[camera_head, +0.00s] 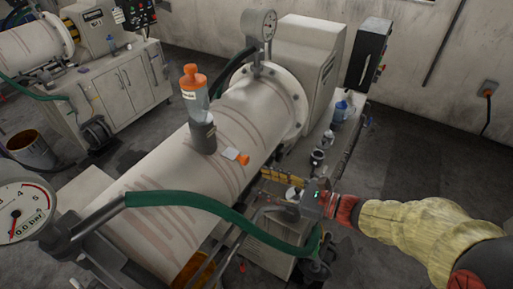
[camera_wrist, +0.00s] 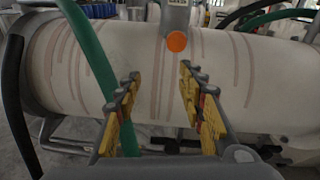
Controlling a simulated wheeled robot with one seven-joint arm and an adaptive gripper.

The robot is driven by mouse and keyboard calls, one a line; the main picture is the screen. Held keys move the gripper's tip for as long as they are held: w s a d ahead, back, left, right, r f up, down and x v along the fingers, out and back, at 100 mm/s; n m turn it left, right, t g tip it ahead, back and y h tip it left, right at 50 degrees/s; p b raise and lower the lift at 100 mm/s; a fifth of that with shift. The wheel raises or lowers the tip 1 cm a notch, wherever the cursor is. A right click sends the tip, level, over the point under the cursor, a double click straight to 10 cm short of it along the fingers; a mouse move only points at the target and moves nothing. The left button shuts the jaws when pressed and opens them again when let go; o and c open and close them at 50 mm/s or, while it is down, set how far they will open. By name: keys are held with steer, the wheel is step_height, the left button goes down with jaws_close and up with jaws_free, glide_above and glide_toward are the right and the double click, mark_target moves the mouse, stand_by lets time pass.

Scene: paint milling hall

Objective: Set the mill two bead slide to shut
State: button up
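The near mill's pale drum (camera_head: 190,165) has a clear bottle with an orange cap (camera_head: 194,95) standing in a dark holder (camera_head: 203,137) on top. The bead slide (camera_head: 236,155), a plate with an orange end, sticks out at the holder's foot toward my arm. In the wrist view its round orange end (camera_wrist: 177,41) faces me, above and beyond my fingertips. My gripper (camera_head: 279,181) is beside the drum, lower right of the slide, apart from it. In the wrist view my gripper (camera_wrist: 160,76) is open and empty, with yellow-padded fingers. I cannot read the mill's number.
A green hose (camera_head: 185,201) crosses in front of the drum and passes left of my fingers in the wrist view (camera_wrist: 90,50). A pressure gauge (camera_head: 24,208) stands at left. Small containers (camera_head: 328,138) stand on the mill's base. A second mill (camera_head: 35,40) is behind left.

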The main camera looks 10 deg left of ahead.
mark_target(247, 160)
steer(key=w+a+r, duration=0.1)
steer(key=a, duration=0.1)
steer(key=w+a+r+m+t, duration=0.1)
steer(key=w+a, duration=0.1)
steer(key=w+a+r+m, duration=0.1)
steer(key=a, duration=0.1)
steer(key=shift+w+a+r+t+y, duration=0.2)
steer(key=shift+w+a+t+y, duration=0.1)
steer(key=shift+w+a+y, duration=0.1)
steer(key=c, duration=0.3)
jaws_close()
stand_by(0.5)
